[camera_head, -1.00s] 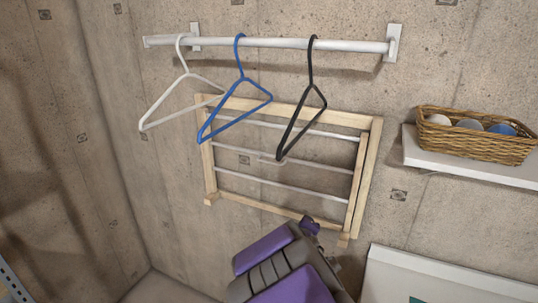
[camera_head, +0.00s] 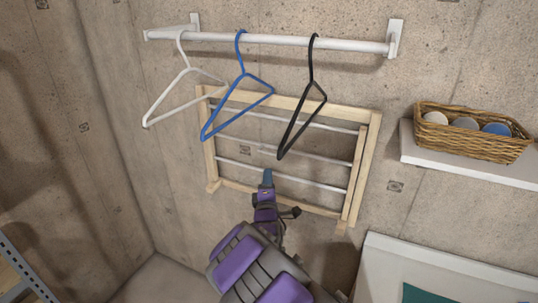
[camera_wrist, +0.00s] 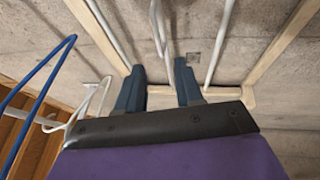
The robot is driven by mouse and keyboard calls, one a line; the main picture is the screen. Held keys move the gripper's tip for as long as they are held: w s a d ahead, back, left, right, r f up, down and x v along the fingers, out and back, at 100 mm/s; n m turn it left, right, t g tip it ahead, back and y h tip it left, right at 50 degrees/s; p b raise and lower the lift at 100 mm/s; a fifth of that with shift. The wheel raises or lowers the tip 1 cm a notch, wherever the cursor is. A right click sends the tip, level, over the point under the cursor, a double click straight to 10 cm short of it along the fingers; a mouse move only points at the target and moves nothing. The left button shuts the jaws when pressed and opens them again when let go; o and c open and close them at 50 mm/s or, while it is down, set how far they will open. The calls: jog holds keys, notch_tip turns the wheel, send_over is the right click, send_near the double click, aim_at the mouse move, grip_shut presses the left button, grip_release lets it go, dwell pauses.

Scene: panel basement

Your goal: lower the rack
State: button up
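The rack (camera_head: 361,185) is a pale wooden frame with several thin light rods. It stands folded nearly flat against the concrete wall, below the hanger rail. My gripper (camera_head: 267,178) is in front of its lower middle, near the lowest rod; I cannot tell whether they touch. In the wrist view my gripper (camera_wrist: 160,72) is open, with two dark fingers apart and nothing clearly held between them. The rack's wooden side (camera_wrist: 282,50) and light rods (camera_wrist: 218,40) show beyond the fingers. My arm hides part of the rack's lower bar.
A white rail (camera_head: 290,42) carries a white hanger (camera_head: 160,105), a blue hanger (camera_head: 222,120) and a black hanger (camera_head: 300,122), hanging in front of the rack's upper part. A shelf (camera_head: 480,168) with a wicker basket (camera_head: 470,145) is at right. A white box-like surface (camera_head: 440,270) is below.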

jog(key=w, duration=0.4)
jog(key=w+r, duration=0.1)
jog(key=w, duration=0.3)
jog(key=w+r, duration=0.1)
jog(key=w, duration=0.3)
jog(key=shift+w+r, duration=0.2)
jog(key=shift+w, duration=0.2)
jog(key=shift+c, duration=0.4)
grip_shut()
jog(key=shift+f, duration=0.1)
